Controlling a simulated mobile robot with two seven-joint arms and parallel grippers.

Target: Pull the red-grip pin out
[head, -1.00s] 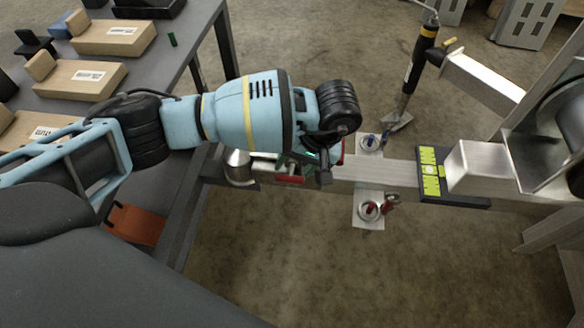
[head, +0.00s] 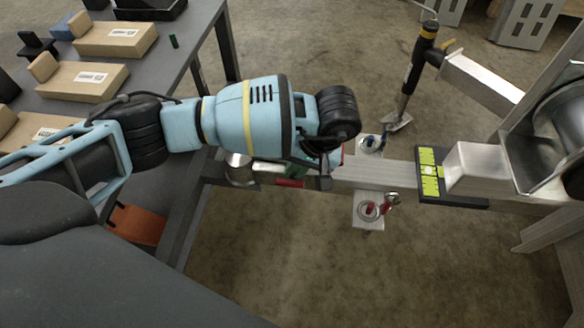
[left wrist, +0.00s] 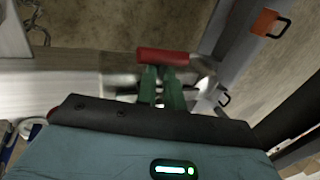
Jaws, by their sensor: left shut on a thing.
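The red grip of the pin (head: 290,183) shows just below my left gripper (head: 300,170), beside the end of the trailer's aluminium tongue (head: 372,175). In the left wrist view the red grip (left wrist: 163,58) lies crosswise at the tips of the green fingers (left wrist: 160,85). My left gripper is shut on it. The pin's shank and the hole it belongs to are hidden, so I cannot tell how far in it sits. My right gripper is not in view.
A yellow-green level (head: 430,172) lies across the tongue. A dark jack (head: 418,60) stands behind. A grey table (head: 190,30) with boxes is at the left.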

